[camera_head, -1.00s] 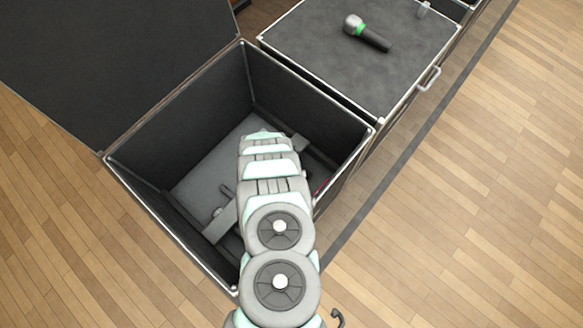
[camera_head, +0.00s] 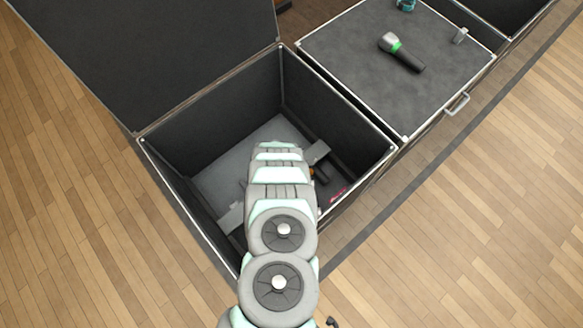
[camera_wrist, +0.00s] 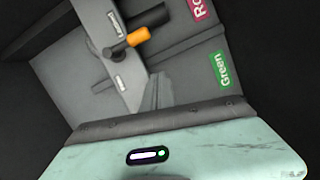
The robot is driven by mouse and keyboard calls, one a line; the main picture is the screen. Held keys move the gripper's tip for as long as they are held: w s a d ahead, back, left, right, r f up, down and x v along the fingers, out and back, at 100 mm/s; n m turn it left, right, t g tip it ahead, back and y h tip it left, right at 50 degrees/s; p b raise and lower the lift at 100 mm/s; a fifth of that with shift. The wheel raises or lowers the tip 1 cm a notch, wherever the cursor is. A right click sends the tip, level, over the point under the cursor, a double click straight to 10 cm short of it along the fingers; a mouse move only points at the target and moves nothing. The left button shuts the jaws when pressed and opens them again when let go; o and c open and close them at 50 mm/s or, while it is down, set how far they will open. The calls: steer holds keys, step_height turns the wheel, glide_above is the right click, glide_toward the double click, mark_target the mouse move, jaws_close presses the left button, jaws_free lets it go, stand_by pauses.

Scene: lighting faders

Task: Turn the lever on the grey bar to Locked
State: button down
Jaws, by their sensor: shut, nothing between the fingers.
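The grey bar (camera_wrist: 105,50) crosses the inside of an open black case, and part of it also shows in the head view (camera_head: 316,152). A lever with an orange end (camera_wrist: 138,37) and a dark shaft sits on the bar in the wrist view. Two small pale labels on the bar are too small to read. My gripper (camera_wrist: 155,95) is shut and empty, its tapered fingers beside the bar, below the lever in the picture. I cannot tell whether they touch anything. In the head view my arm hides the gripper and most of the bar.
The case's walls (camera_head: 215,125) surround my arm closely, and its lid stands open. In the wrist view a green label reading "Green" (camera_wrist: 220,69) and a partly cut-off red label (camera_wrist: 200,9) lie right of the bar. A neighbouring case top holds a dark microphone (camera_head: 402,52).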

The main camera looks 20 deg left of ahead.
steer(key=d+p+v, duration=0.1)
steer(key=p+v, duration=0.3)
steer(key=v, duration=0.3)
steer(key=shift+a+r, duration=0.35)
steer(key=shift+r, duration=0.15)
steer(key=shift+s, duration=0.1)
